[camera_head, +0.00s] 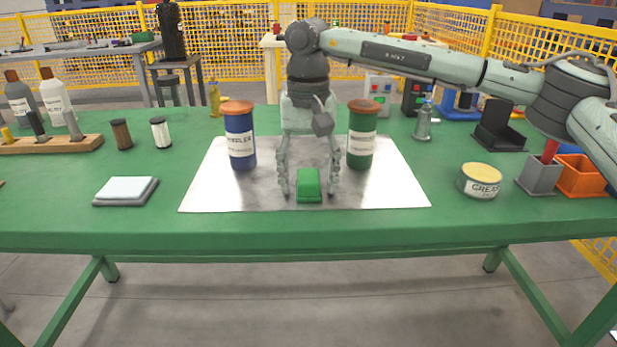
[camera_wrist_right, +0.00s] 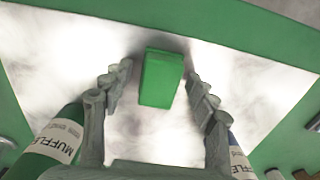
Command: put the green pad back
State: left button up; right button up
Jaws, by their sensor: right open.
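The green pad (camera_head: 309,185) is a small green block on the shiny metal sheet (camera_head: 400,192), near the sheet's front edge. My right gripper (camera_head: 309,190) points down over it with its fingers open, one on each side. In the right wrist view the green pad (camera_wrist_right: 161,78) lies between and slightly beyond the fingertips of the right gripper (camera_wrist_right: 160,85), with gaps on both sides. My left gripper does not show in either view.
A blue labelled canister (camera_head: 240,140) and a green labelled canister (camera_head: 362,140) stand on the sheet either side of my right gripper. A grease tin (camera_head: 481,182) is to the right. A pale stacked pad (camera_head: 126,190) is to the left. The table front is clear.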

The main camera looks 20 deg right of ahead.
aim_at(308, 176)
jog(key=shift+r, duration=0.2)
notch_tip(308, 176, up, 3)
jog(key=shift+f, duration=0.2)
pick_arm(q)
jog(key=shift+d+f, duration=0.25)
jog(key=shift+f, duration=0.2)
pick_arm(e)
notch_tip(308, 176, up, 9)
jog(key=shift+r, duration=0.15)
